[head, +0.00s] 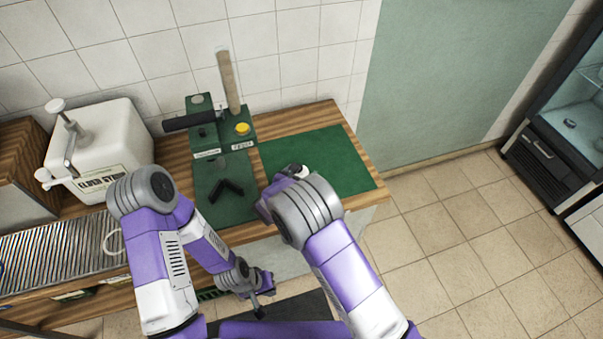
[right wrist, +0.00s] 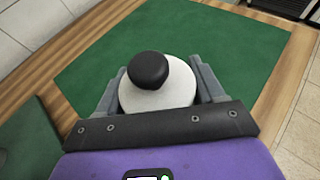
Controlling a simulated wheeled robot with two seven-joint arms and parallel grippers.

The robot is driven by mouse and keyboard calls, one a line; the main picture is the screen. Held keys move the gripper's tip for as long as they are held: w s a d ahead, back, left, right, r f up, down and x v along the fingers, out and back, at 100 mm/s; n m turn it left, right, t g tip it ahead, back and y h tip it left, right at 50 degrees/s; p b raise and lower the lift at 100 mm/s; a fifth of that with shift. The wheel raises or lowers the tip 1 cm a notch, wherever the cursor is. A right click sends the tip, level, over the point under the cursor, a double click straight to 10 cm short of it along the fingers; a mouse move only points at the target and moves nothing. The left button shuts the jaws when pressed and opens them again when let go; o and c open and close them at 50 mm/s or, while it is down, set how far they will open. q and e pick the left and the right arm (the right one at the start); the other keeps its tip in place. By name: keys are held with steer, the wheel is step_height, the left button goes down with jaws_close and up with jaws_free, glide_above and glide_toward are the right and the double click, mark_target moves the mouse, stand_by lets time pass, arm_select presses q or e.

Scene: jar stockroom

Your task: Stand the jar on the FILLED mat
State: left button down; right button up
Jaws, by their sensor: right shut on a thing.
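The jar is white with a round black knob on its lid (right wrist: 158,92). It sits between the fingers of my right gripper (right wrist: 155,98), which is shut on it. In the head view the jar (head: 300,170) shows only partly past my right wrist, over the near left part of a large plain green mat (head: 325,158). I cannot tell whether its base touches the mat, and I read no FILLED label on it. My left gripper (head: 264,284) hangs low in front of the counter, away from the jar; its jaw opening is unclear.
A smaller green mat (head: 237,211) left of the large one holds a black angled piece (head: 227,190). Behind stands a green lever press (head: 203,130) with a yellow knob. A white dispenser (head: 98,140) stands left. The large mat is otherwise bare; the counter ends to its right.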

steer(key=shift+f, duration=0.15)
steer(key=o, duration=1.2)
steer(key=shift+s+a+r, duration=0.1)
steer(key=shift+r, duration=0.15)
steer(key=p+v, duration=0.1)
steer(key=v, duration=1)
steer(key=shift+s+a+r, duration=0.15)
steer(key=shift+s+r, duration=0.05)
steer(key=shift+s, duration=0.1)
